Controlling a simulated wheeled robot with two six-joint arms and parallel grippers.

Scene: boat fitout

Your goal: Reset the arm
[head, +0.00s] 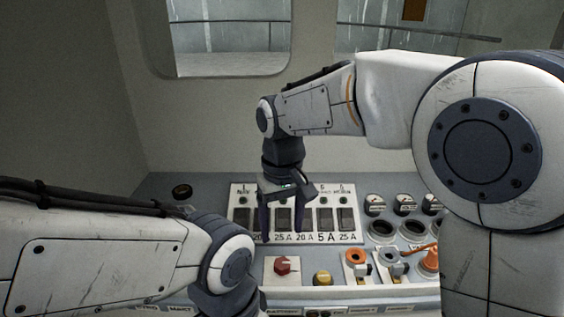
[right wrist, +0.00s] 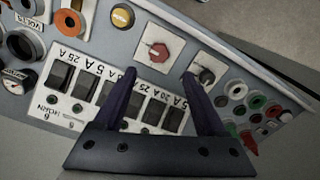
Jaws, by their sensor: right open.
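My right gripper (head: 281,228) hangs pointing down in front of the breaker panel (head: 239,188) in the head view. Its two fingers are apart with nothing between them. In the right wrist view my right gripper (right wrist: 157,76) is open, its tips over the console between the breaker row and a red knob (right wrist: 158,51). Whether the tips touch the console is not clear. My left arm comes in from the left in the head view and bends down at the wrist. The left gripper is below the picture edge.
The console carries the red knob (head: 285,266), a yellow button (head: 322,279), an orange-ringed switch (head: 356,257) and gauges (head: 375,204). A black knob (right wrist: 206,75) and coloured buttons (right wrist: 240,110) show in the right wrist view. A wall with windows (head: 228,40) stands behind.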

